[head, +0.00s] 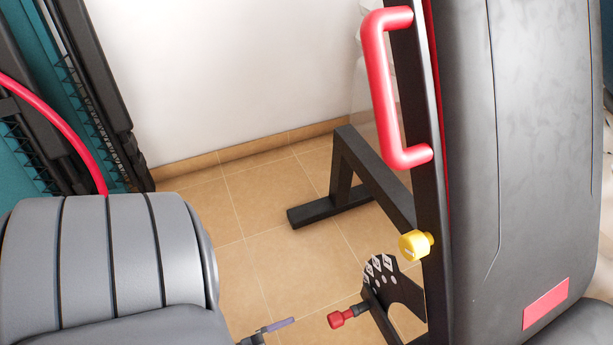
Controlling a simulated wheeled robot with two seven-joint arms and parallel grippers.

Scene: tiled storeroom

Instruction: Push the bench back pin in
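The bench's grey padded backrest (545,130) stands upright at the right, on a black frame. A yellow knob (415,245) sits on the side of this frame. Lower down, a red-headed pin (342,318) with a dark shaft points left beside a black adjustment plate (385,275) with several holes and white markings. I cannot tell which of these two is the back pin or how deep either sits. Neither gripper can be made out in the head view.
A red handle (375,90) juts from the backrest frame. A grey ribbed pad (110,250) fills the lower left. A small dark piece with a purple-grey bar (279,325) shows at the bottom. Black and teal equipment (75,90) stands upper left. Tiled floor (285,245) is clear between.

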